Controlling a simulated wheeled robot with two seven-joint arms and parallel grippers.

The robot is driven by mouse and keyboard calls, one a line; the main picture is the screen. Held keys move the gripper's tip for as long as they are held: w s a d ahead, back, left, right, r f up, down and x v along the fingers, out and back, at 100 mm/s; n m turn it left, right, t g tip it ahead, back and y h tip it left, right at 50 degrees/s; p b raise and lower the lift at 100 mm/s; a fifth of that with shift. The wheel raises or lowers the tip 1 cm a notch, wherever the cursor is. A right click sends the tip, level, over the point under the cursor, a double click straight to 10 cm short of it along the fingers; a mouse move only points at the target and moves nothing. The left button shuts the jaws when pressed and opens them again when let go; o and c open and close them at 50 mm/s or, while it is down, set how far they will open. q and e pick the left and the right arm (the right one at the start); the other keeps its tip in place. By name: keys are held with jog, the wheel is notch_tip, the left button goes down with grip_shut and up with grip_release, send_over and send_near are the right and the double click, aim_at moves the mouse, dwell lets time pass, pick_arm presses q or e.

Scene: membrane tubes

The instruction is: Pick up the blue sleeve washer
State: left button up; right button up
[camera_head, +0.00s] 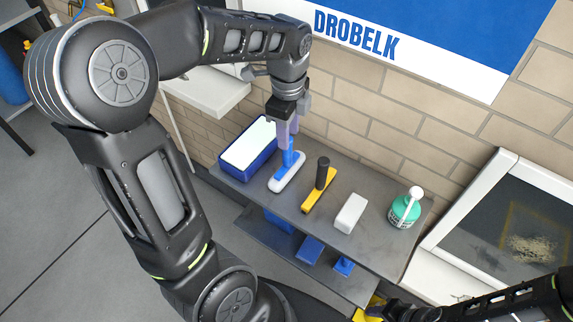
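The blue sleeve washer (288,172), with a blue upright handle and a white pad, stands on the grey shelf top (328,217). My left gripper (287,138) points down at the top of its handle, with its fingertips at or just around the handle. I cannot tell whether the fingers press on it. The washer's pad appears to rest on the shelf. My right gripper (392,311) is low at the bottom edge, dark and partly cut off, away from the washer.
A blue box with a white top (247,147) stands left of the washer. To the right are a yellow tool with a black handle (319,188), a white block (350,213) and a green bottle with a white top (405,209). A brick wall is behind.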

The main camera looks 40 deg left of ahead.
aim_at(287, 153)
pick_arm(q)
jog(key=shift+o, duration=1.6)
jog(key=shift+f, duration=1.35)
jog(key=shift+a+f+p, duration=0.15)
jog(key=shift+f+p, duration=0.55)
jog(key=shift+f, duration=1.9)
grip_shut()
